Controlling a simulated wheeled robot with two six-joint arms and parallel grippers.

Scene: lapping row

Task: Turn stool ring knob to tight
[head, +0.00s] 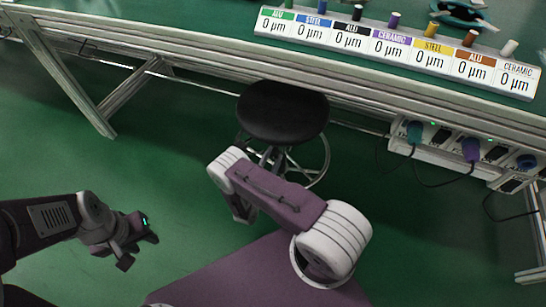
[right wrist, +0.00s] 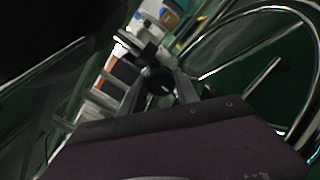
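The stool (head: 283,112) has a round black seat and stands at the bench's front edge. Its chrome foot ring (head: 326,160) shows below the seat, and a large curve of it (right wrist: 237,42) fills the right side of the right wrist view. My right arm reaches to the stool; its gripper is hidden in the head view. In the right wrist view the right gripper (right wrist: 160,78) has its fingers apart, with a dark rounded piece (right wrist: 155,82) between or just beyond the tips. I cannot tell whether this is the knob or whether they touch it. My left gripper (head: 142,251) is open and empty, over the floor.
The workbench (head: 190,67) runs across the back, with a row of labelled displays (head: 392,48) on top. A socket strip (head: 450,150) with plugs and hanging cables is under its right side. The green floor at left is clear.

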